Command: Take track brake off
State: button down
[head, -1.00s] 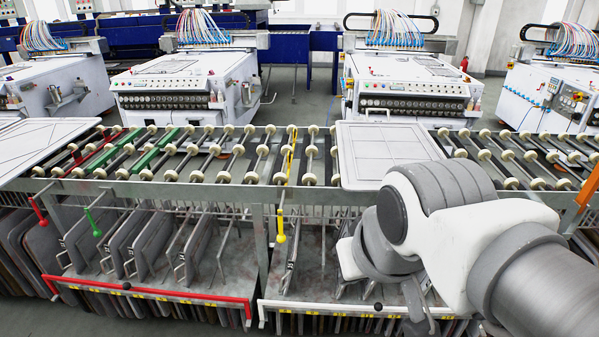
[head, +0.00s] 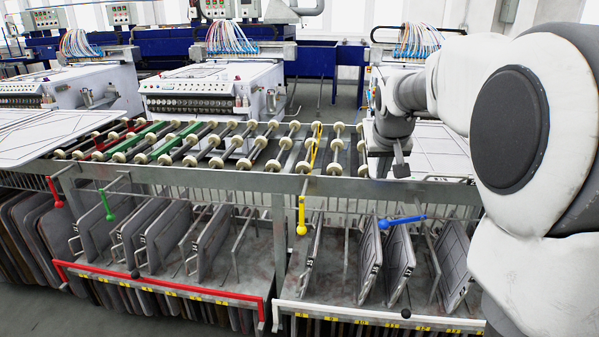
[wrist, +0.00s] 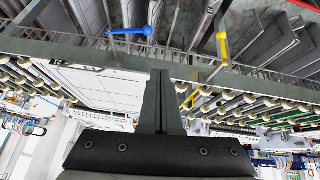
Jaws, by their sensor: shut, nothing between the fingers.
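The coloured brake levers sit along the front rail of the roller track. The red lever (head: 54,191), green lever (head: 105,205) and yellow lever (head: 301,215) hang down. The blue lever (head: 402,221) lies nearly level, its ball at the left end. In the wrist view, the blue lever (wrist: 135,32) and yellow lever (wrist: 221,48) show beyond the rail. My gripper (head: 400,170) is above the rail, just behind and above the blue lever, apart from it. Its fingers (wrist: 160,75) are shut and empty in the wrist view. Which lever brakes which track cannot be told.
A flat white panel (head: 438,148) lies on the rollers behind my gripper, partly hidden by my arm. Another panel (head: 60,135) lies at the left. Below the rail (head: 200,178) stand racks of upright frames. Machines (head: 215,95) stand behind.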

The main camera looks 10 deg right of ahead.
jog(key=w+d+f+b, duration=0.3)
jog(key=w+d+f, duration=0.3)
jog(key=w+f, duration=0.3)
jog(key=shift+f+m+h, duration=0.2)
jog(key=shift+m+h, duration=0.1)
jog(key=shift+h, duration=0.1)
jog(key=shift+f, duration=0.1)
jog(key=b, duration=0.3)
send_over(382, 222)
jog(key=f, duration=0.8)
jog(key=shift+w+f, duration=0.3)
jog(key=shift+w, duration=0.05)
jog(key=shift+s+f+b, duration=0.2)
jog(key=shift+f+b, duration=0.1)
jog(key=shift+f, duration=0.3)
jog(key=shift+s+f+b, duration=0.15)
jog(key=shift+f+b, duration=0.15)
jog(key=shift+f, duration=0.25)
jog(key=shift+s+f, duration=0.15)
jog(key=shift+f, duration=0.4)
jog(key=shift+f, duration=0.2)
